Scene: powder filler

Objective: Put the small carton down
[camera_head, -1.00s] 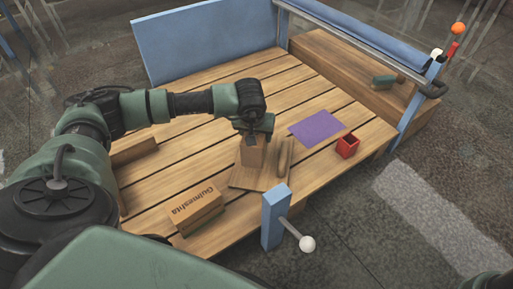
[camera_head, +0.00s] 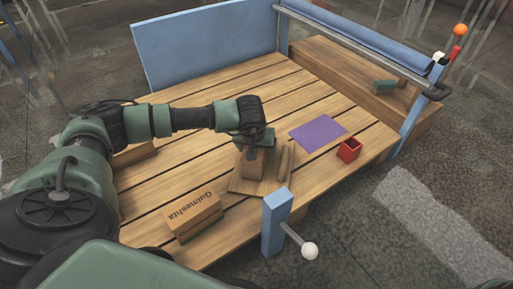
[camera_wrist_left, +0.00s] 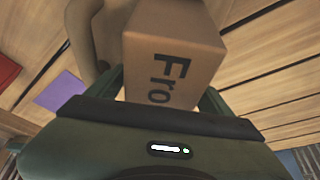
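The small carton (camera_head: 253,165) is a brown cardboard box at the wooden board (camera_head: 239,185) on the slatted table. My left gripper (camera_head: 252,146) comes down on it from above. In the left wrist view the carton (camera_wrist_left: 175,50) sits between the two fingers (camera_wrist_left: 165,92), and dark letters "Fro" show on its near face. The gripper looks shut on it. I cannot tell whether its underside touches the board. My right gripper is not in view.
A tan rounded wooden piece (camera_head: 285,162) stands right beside the carton. A larger lettered carton (camera_head: 193,213) lies front left. A purple mat (camera_head: 318,132) and a red open box (camera_head: 348,150) are to the right. A blue post (camera_head: 275,225) rises at the front edge.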

